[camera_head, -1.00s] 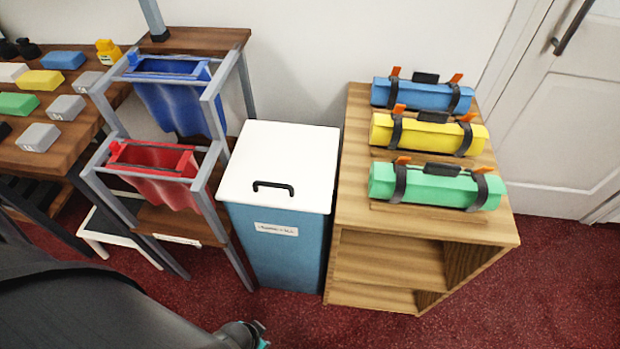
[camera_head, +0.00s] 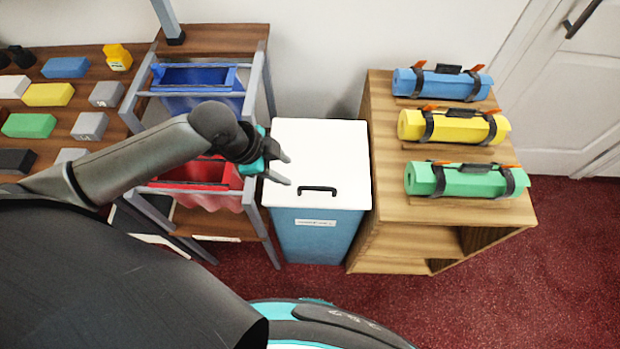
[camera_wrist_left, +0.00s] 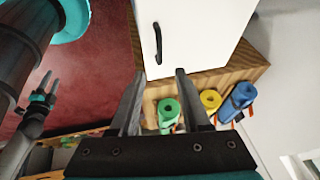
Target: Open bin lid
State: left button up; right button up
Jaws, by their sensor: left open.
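The bin (camera_head: 315,238) is a blue box with a white lid (camera_head: 335,150) and a black bar handle (camera_head: 318,191) near the lid's front edge. The lid lies shut. My left gripper (camera_head: 287,170) is open and empty over the lid's left part, to the left of the handle. In the left wrist view the handle (camera_wrist_left: 157,43) shows beyond the gap between the fingertips, apart from them, on the white lid (camera_wrist_left: 205,25). My right gripper (camera_wrist_left: 48,82) shows small at the left of the left wrist view; its opening is too small to judge.
A wooden shelf unit (camera_head: 390,205) with blue, yellow and green rolls (camera_head: 465,181) stands close on the bin's right. A grey rack with a blue bag (camera_head: 190,95) and a red bag (camera_head: 195,175) stands on its left. Red floor (camera_head: 480,300) is clear in front.

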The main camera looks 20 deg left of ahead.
aim_at(313, 188)
pick_arm(q)
jog(key=shift+m, duration=0.4)
jog(key=b+x, duration=0.3)
jog(key=x, duration=1.1)
jog(key=shift+b, duration=0.4)
grip_shut()
jog(key=shift+s, duration=0.1)
dwell(0.5)
